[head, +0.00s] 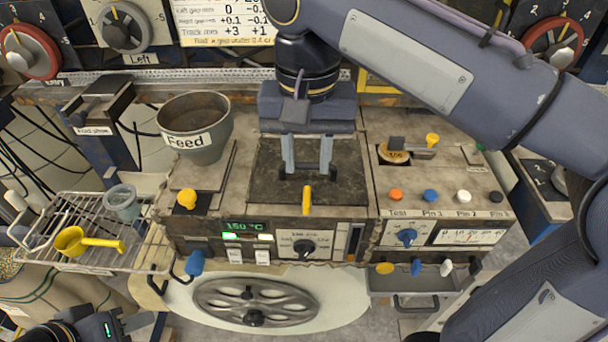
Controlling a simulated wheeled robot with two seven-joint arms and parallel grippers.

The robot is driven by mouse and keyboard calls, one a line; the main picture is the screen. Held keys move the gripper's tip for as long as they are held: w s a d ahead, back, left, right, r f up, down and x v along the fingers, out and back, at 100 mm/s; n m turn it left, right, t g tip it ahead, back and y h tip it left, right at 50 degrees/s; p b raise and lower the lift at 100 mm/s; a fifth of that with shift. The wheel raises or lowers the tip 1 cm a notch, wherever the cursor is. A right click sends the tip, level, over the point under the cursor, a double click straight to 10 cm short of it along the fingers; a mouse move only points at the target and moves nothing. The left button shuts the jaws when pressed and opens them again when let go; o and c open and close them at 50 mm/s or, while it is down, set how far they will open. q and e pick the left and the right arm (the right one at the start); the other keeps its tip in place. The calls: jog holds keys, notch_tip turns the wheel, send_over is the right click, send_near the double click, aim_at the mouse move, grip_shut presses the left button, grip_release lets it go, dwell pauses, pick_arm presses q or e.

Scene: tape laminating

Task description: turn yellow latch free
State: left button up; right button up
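A small yellow latch (307,198) stands upright at the front edge of the dark, worn plate (268,188) in the middle of the machine. My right gripper (307,172) points down over this plate. Its two pale fingers are apart with nothing between them. In the picture their tips are just above the latch, and I see no contact. What seems to be part of my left arm (98,328) shows at the bottom left corner, with a small green light.
A grey Feed hopper (195,140) stands left of the plate, behind a yellow knob (187,198). Another yellow knob (432,139) is on the right unit, behind coloured buttons. A wire rack (40,247) at left holds a yellow scoop (72,241) and a cup (122,203).

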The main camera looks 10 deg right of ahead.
aim_at(307, 196)
notch_tip(307, 196, down, 7)
jog(key=shift+s+r+b, duration=0.1)
jog(key=shift+s+b, duration=0.05)
jog(key=shift+b, duration=0.3)
grip_shut()
